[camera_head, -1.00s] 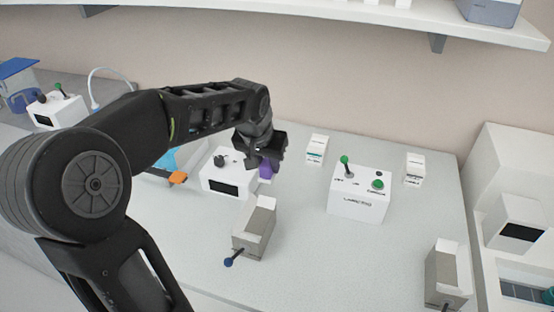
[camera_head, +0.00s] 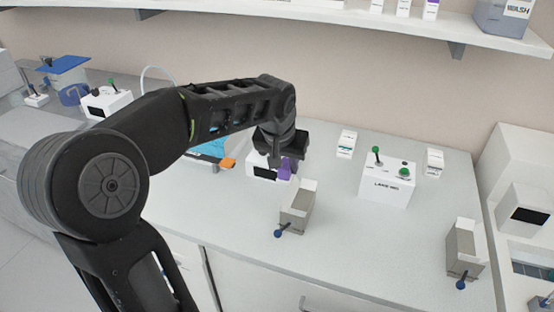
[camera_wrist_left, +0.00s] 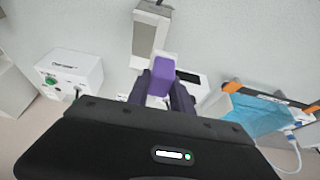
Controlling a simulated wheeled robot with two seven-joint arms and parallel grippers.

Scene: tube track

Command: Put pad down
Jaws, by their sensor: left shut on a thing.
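My left gripper (camera_head: 284,158) is shut on a small purple block, which I take to be the pad (camera_head: 286,170). The pad is held above the bench, in front of a white box (camera_head: 259,173) with a dark screen and behind a grey holder (camera_head: 297,207). In the left wrist view the pad (camera_wrist_left: 162,74) sits between the two dark fingers (camera_wrist_left: 162,88), clear of the grey holder (camera_wrist_left: 150,36) beyond. The arm and gripper hide much of the white box. My right gripper is not in view.
A second grey holder (camera_head: 465,250) is near the bench's right edge. A blue tray with an orange clip (camera_head: 227,162) lies left. Bench between the holders is clear.

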